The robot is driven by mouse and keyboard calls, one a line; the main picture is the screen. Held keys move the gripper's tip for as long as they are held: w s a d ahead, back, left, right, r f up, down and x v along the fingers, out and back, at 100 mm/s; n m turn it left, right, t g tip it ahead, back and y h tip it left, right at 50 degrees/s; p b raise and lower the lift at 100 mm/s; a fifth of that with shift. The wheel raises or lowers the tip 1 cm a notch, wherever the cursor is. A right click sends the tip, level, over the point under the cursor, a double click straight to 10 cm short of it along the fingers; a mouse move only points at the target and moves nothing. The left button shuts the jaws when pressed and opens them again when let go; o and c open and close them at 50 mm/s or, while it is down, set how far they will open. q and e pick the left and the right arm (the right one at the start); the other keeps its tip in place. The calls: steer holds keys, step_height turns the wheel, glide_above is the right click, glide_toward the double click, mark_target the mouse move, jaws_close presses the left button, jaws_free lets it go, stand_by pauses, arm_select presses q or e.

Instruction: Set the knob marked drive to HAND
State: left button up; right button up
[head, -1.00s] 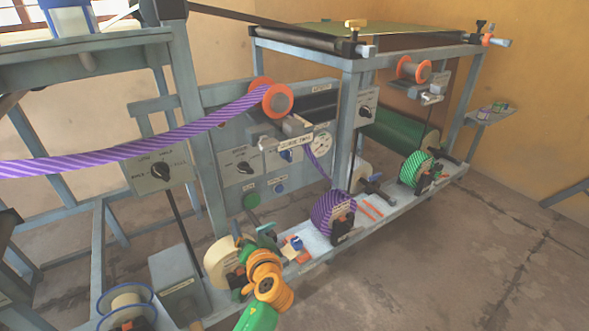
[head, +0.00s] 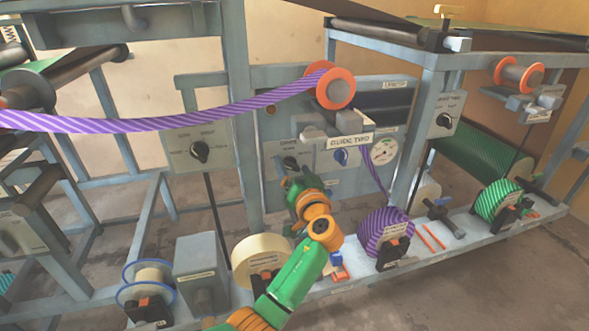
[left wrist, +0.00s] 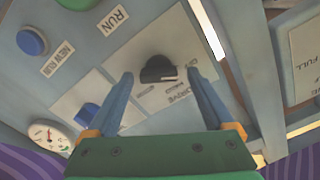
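The drive knob (left wrist: 158,69) is black and sits on a pale plate with the word DRIVE beside it, seen rotated in the left wrist view. I cannot tell for sure which mark it points to. In the head view the same knob (head: 290,163) shows on the grey panel just above my left gripper. My left gripper (left wrist: 160,76) is open, with one blue finger on each side of the knob; contact is not visible. In the head view the left gripper (head: 296,187) is seen from behind, in front of the panel. My right gripper is not in view.
A blue knob (head: 341,157) and a round gauge (head: 384,150) sit right of the drive knob. A blue button (left wrist: 32,41) is marked NEW RUN. A purple striped band (head: 170,120) runs over an orange-flanged roller (head: 336,88) above. Several reels stand on the lower shelf.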

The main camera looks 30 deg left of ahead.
arm_select(q)
steer(key=c, duration=1.3)
steer(key=shift+m, duration=0.4)
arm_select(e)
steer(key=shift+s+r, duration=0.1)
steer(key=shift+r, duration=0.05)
arm_select(q)
steer(key=shift+m+p, duration=0.35)
steer(key=shift+m, duration=0.05)
steer(key=shift+r+m+p, duration=0.1)
steer(key=shift+m+p, duration=0.2)
steer(key=shift+m, duration=0.4)
steer(key=shift+w+m+p, duration=0.1)
steer(key=shift+m+p, duration=0.3)
steer(key=shift+m, duration=0.6)
steer(key=m+p, duration=0.1)
steer(key=m, duration=0.2)
steer(key=shift+d, duration=0.1)
steer(key=shift+f+m+p, duration=0.25)
steer(key=shift+m+p, duration=0.65)
steer(key=shift+m, duration=0.9)
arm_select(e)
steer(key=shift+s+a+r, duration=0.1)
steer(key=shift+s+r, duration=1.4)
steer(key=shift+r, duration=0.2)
arm_select(q)
steer(key=shift+m, duration=0.3)
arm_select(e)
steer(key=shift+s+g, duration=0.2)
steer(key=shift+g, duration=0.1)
